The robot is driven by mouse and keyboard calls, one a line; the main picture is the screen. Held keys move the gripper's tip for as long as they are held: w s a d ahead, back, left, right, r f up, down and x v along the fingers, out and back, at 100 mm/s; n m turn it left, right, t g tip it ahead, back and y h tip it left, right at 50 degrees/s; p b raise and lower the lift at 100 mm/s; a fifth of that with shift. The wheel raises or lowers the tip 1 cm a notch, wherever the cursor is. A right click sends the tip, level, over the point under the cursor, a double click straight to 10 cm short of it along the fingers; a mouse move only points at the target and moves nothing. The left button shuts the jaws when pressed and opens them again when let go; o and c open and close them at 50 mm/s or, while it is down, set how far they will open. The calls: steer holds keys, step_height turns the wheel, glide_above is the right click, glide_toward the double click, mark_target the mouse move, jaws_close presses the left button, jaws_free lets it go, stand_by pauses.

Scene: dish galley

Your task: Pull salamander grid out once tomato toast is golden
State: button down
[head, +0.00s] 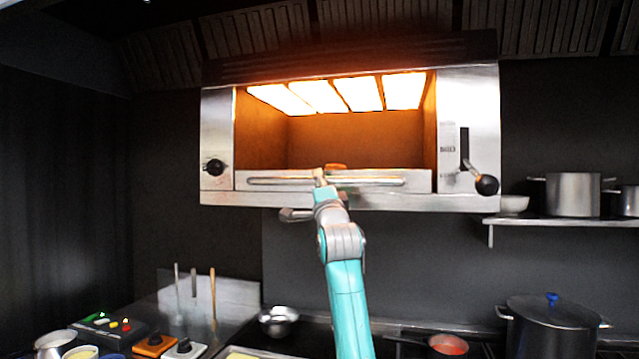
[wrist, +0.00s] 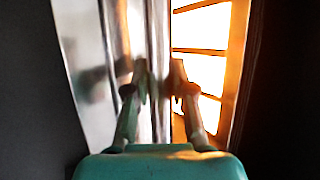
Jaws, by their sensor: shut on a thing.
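The salamander (head: 218,120) hangs on the back wall, its heating elements (head: 360,92) glowing bright. The grid's front, with a long horizontal handle bar (head: 385,182), spans the bottom of its opening. My gripper (head: 320,176) is at the middle of this bar, and the wrist view (wrist: 158,88) shows its fingers on either side of the bar, shut on it. A small orange sliver, apparently the tomato toast (head: 337,167), shows just above the front edge behind my gripper. Most of it is hidden, so I cannot tell how browned its top is.
A lever with a black ball knob (head: 487,184) sticks out at the salamander's right. A shelf (head: 545,222) with pots is to the right. Below are a large lidded pot (head: 550,325), a red-filled pan (head: 448,344) and a metal bowl (head: 278,320). The space before the salamander looks clear.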

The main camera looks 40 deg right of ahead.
steer(key=s+a, duration=1.4)
steer(key=a, duration=0.5)
steer(key=shift+s, duration=0.35)
steer(key=c, duration=1)
jaws_free()
steer(key=v, duration=1.2)
